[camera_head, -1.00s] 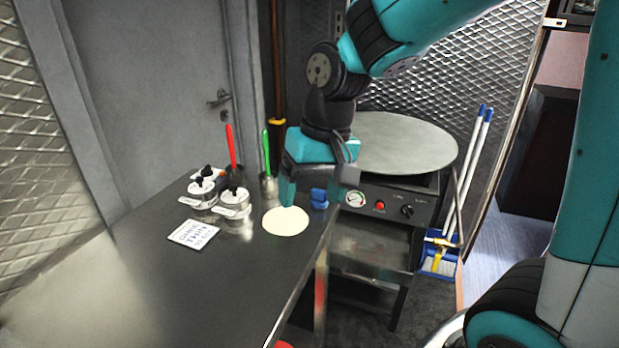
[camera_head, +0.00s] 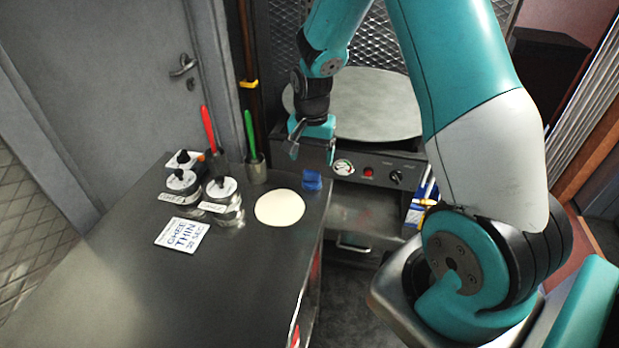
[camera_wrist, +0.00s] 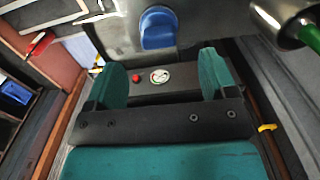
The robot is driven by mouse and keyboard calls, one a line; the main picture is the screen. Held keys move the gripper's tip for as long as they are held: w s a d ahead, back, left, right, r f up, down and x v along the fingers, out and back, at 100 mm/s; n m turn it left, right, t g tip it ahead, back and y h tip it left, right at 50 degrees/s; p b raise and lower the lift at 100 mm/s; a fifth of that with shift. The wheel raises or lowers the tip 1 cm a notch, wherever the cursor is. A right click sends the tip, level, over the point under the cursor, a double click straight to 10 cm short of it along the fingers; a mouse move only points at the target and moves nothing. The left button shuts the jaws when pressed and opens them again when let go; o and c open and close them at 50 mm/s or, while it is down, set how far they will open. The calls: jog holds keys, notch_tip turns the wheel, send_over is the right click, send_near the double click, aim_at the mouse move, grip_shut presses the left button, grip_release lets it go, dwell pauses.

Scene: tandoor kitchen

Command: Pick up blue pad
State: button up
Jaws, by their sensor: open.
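The blue pad (camera_head: 312,180) is a small block on the metal counter's far right corner, beside the flatbread round. In the wrist view the blue pad (camera_wrist: 158,28) shows beyond the fingertips, roughly between the two fingers. My gripper (camera_head: 312,151) is above and just behind the pad in the head view, with its fingers apart and nothing between them. In the wrist view my gripper (camera_wrist: 163,72) shows both teal fingers wide apart. The pad looks clear of the fingers.
The counter (camera_head: 130,300) holds a pale flatbread round (camera_head: 279,207), a label card (camera_head: 182,235), lidded metal pots (camera_head: 222,195) and cups with red and green-handled tools (camera_head: 252,140). A round griddle (camera_head: 375,95) with a control panel stands behind. The counter's front is clear.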

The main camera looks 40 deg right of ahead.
aim_at(312, 171)
jog(key=shift+s+f+p, duration=0.15)
jog(key=shift+f+p, duration=0.8)
jog(key=shift+f, duration=2.4)
jog(key=c, duration=1)
